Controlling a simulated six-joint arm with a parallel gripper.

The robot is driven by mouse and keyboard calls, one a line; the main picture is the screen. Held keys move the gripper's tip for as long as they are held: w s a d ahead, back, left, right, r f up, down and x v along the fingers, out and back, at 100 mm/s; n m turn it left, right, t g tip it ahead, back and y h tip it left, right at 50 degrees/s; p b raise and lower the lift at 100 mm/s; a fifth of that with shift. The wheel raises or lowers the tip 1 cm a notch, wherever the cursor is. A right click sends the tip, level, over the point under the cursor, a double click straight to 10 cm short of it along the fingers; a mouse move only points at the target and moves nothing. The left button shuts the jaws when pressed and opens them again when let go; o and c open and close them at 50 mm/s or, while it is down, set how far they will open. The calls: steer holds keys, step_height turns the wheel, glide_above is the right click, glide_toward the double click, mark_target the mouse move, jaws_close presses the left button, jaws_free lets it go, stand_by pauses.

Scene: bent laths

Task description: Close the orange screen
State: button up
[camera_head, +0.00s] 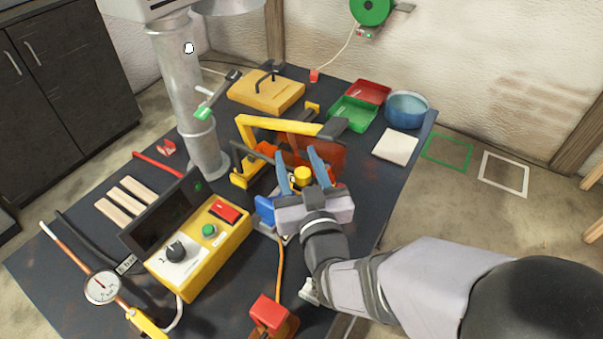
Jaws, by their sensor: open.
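The orange screen (330,160) is a see-through orange-brown panel at the yellow frame (278,124) of the machine near the middle of the table. I cannot tell from this view how far the screen stands open. My gripper (297,154) has two blue fingers, spread apart and empty, pointing at the machine from its near side. The right finger overlaps the screen in the picture; whether they touch is unclear. A yellow round knob (302,174) shows between the fingers. My gripper hides the lower part of the machine.
A yellow control box (205,245) stands left of my gripper, with wooden laths (125,198) beyond it. A grey metal column (180,95) rises behind. Green (353,112) and red trays, a blue bowl (406,109) and a pale square (396,147) lie at the right. A red-topped item (269,311) stands in front.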

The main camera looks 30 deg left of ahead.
mark_target(302, 181)
steer(key=shift+v, duration=0.9)
steer(key=b, duration=0.2)
steer(key=d+b, duration=0.1)
steer(key=b, duration=0.1)
steer(key=shift+s+f, duration=0.2)
steer(key=shift+s, duration=0.2)
steer(key=b+v, duration=0.1)
steer(key=b, duration=0.2)
steer(key=shift+s+d+f, duration=0.1)
steer(key=shift+s, duration=0.15)
steer(key=b+v, duration=0.2)
steer(key=b, duration=0.1)
steer(key=shift+d+r, duration=0.1)
steer(key=shift+r, duration=0.15)
